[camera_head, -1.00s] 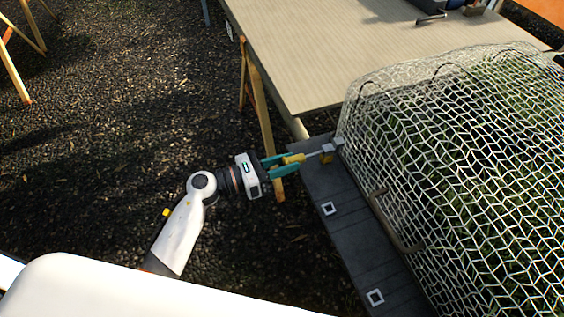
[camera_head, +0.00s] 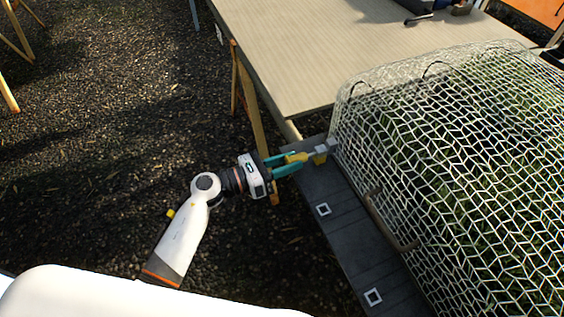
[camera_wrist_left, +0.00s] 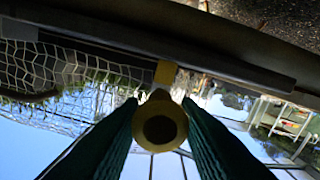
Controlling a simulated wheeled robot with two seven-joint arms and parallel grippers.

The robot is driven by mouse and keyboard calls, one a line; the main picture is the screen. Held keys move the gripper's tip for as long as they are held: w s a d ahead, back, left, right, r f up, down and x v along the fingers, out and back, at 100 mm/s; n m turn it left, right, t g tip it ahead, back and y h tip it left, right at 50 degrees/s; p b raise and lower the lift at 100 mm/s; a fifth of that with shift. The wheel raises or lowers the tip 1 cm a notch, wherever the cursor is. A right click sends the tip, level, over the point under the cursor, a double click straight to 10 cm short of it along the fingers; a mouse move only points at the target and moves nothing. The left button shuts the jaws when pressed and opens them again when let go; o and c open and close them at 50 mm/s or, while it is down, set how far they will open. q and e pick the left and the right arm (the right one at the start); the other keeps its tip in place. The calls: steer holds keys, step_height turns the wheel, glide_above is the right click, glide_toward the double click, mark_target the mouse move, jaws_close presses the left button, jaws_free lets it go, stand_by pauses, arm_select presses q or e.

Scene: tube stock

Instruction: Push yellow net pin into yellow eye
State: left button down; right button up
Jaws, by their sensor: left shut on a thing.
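My left gripper (camera_head: 287,163) is shut on the yellow net pin (camera_head: 297,157), with its teal fingers on either side of the pin's yellow handle. In the left wrist view the round end of the pin (camera_wrist_left: 160,130) faces the camera between the two fingers. The yellow eye (camera_head: 320,158) is a small yellow block by a grey fitting at the edge of the dark board, just beyond the pin. It also shows behind the pin in the left wrist view (camera_wrist_left: 165,73). The pin's tip is at the fitting; I cannot tell how deep it sits. My right gripper is out of view.
A wire net cage (camera_head: 440,140) over green plants fills the right side, beside the dark board (camera_head: 333,235) with white square markers. A curved handle (camera_head: 388,222) stands by the net. A wooden-topped table (camera_head: 310,60) is behind. Gravel lies open at left.

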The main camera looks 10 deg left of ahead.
arm_select(q)
steer(key=shift+w+d+f, duration=0.3)
steer(key=shift+w+d, duration=0.25)
steer(key=shift+d, duration=0.25)
jaws_free()
stand_by(0.7)
steer(key=shift+s+a, duration=0.1)
steer(key=shift+a, duration=0.1)
steer(key=shift+v, duration=1.05)
